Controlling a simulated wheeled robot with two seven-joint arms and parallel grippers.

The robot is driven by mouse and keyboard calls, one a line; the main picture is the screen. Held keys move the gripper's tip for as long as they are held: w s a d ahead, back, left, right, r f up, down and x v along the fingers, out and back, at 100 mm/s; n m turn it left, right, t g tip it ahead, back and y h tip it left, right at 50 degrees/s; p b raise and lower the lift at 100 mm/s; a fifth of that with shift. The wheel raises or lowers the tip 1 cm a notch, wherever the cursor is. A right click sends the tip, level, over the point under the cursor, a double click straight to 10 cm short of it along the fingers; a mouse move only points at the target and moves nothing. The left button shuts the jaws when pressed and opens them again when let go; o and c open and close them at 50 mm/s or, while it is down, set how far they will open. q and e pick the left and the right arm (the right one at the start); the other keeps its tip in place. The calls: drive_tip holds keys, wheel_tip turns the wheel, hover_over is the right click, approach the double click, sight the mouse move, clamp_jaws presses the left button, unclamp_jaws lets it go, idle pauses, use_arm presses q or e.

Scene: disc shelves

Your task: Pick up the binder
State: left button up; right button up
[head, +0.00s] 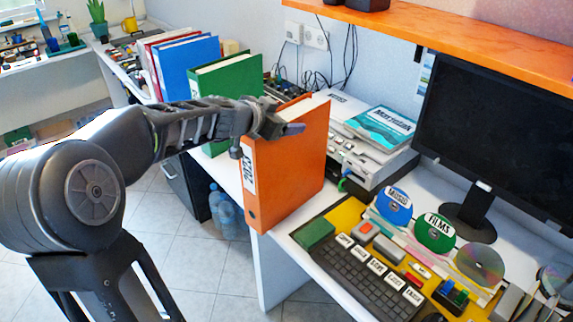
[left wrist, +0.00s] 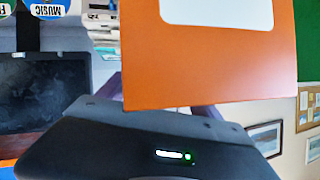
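The orange binder (head: 292,165) stands upright near the front edge of the desk, its labelled spine towards me. In the left wrist view the binder (left wrist: 215,62) fills the upper middle, with part of its white label showing. My left gripper (head: 268,138) is at the binder's upper part, one finger left of the spine and the other across its right-hand face. The fingers are apart. The binder hides part of them in the left wrist view, so I cannot tell whether they press on it. My right gripper is not in view.
A green binder (head: 228,78) and a blue binder (head: 187,66) stand behind. A keyboard (head: 365,283), several discs and a monitor (head: 490,130) are to the right. An orange shelf (head: 450,45) hangs above. Water bottles (head: 226,215) stand on the floor below.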

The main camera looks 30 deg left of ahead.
use_arm(q)
drive_tip(key=c, duration=1.5)
drive_tip(key=shift+r, duration=0.1)
clamp_jaws()
drive_tip(key=shift+r, duration=0.1)
wheel_tip(320, 180, up, 10)
drive_tip(key=p, duration=0.3)
drive_tip(key=shift+p, duration=0.35)
